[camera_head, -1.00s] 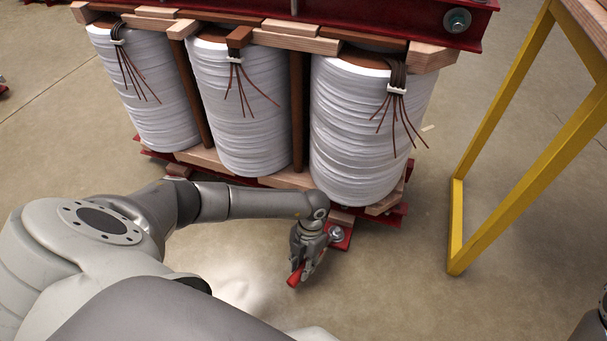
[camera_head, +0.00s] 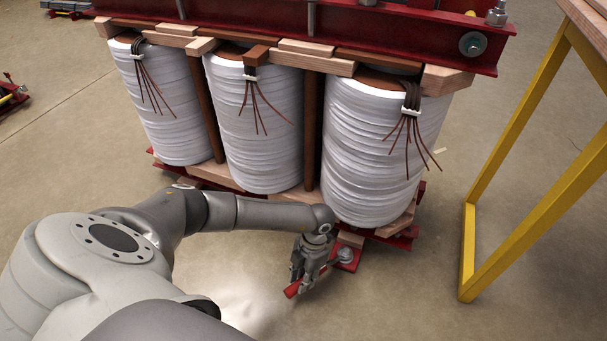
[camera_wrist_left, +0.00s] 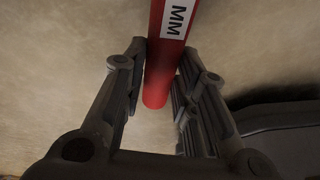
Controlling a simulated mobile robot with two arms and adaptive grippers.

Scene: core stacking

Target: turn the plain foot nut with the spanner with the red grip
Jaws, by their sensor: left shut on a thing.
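My left gripper (camera_head: 302,284) is low in front of the right-hand white coil, beside a red foot plate (camera_head: 350,265). It is shut on the red grip of the spanner (camera_head: 291,293), whose end sticks out below the fingers. In the left wrist view the red grip (camera_wrist_left: 157,88), with a white label reading "MM", runs between the two fingers (camera_wrist_left: 158,85). A metallic foot nut (camera_head: 345,254) sits on the foot plate just right of the gripper. The spanner's head is hidden, so I cannot tell how it sits on the nut. My right gripper is out of view.
The coil stack (camera_head: 375,150) with wooden blocks and red beams stands right behind the gripper. A yellow-legged table (camera_head: 468,250) is at the right. The floor (camera_head: 400,310) in front of the foot is clear.

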